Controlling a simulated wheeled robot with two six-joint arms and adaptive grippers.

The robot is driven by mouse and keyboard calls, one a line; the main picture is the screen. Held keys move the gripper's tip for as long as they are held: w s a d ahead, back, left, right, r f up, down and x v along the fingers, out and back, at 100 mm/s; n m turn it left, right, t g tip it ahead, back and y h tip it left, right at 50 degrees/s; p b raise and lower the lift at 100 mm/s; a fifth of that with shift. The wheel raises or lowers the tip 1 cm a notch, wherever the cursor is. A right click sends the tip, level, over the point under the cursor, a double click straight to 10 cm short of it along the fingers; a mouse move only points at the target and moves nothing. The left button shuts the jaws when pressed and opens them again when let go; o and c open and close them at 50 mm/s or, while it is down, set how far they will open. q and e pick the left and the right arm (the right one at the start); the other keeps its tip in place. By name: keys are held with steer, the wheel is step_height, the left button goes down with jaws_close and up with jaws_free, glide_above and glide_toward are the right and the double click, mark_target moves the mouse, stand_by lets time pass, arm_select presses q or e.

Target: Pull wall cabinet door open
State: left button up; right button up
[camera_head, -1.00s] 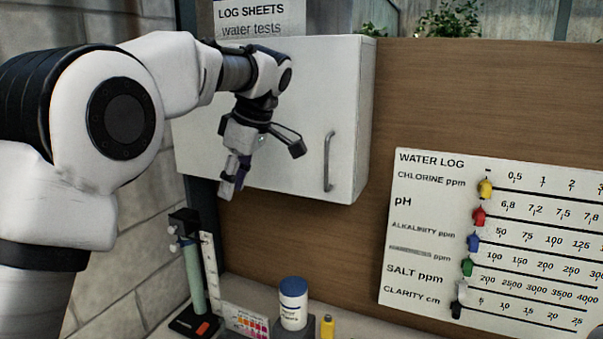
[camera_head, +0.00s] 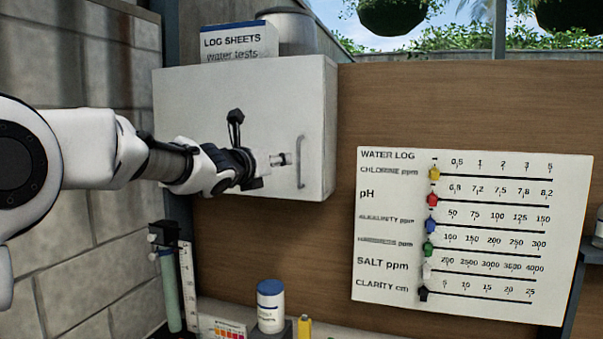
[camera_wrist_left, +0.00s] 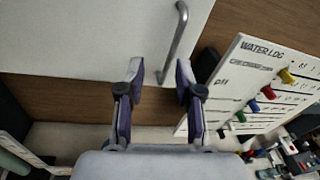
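The white wall cabinet (camera_head: 215,100) hangs on the brown wood panel, its door shut. Its grey bar handle (camera_head: 300,161) stands upright near the door's right edge. My left gripper (camera_head: 285,159) is just left of the handle in the head view, apart from it as far as I can tell. In the left wrist view the gripper (camera_wrist_left: 158,75) is open, its two fingers spread with nothing between them. The handle (camera_wrist_left: 176,42) shows beyond the fingertips, between them and nearer the right one. My right gripper is in neither view.
A log sheets box (camera_head: 238,41) and a grey round container (camera_head: 287,31) stand on the cabinet. The water log board (camera_head: 470,235) hangs at right. Below are a green tube stand (camera_head: 170,285), a white jar with blue lid (camera_head: 271,308) and a yellow bottle (camera_head: 304,326).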

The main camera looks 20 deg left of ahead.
mark_target(298, 157)
arm_select(q)
steer(key=w+d+m+p, duration=0.1)
steer(key=w, duration=0.1)
steer(key=w+d+m+p, duration=0.1)
steer(key=w+p, duration=0.1)
steer(key=w+d+m+h+p, duration=0.1)
steer(key=w+p, duration=0.1)
steer(key=shift+w+r, duration=0.2)
steer(key=shift+w, duration=0.15)
steer(key=shift+w+f, duration=0.15)
steer(key=shift+w, duration=0.2)
steer(key=shift+s, duration=0.1)
steer(key=shift+c, duration=0.7)
jaws_close()
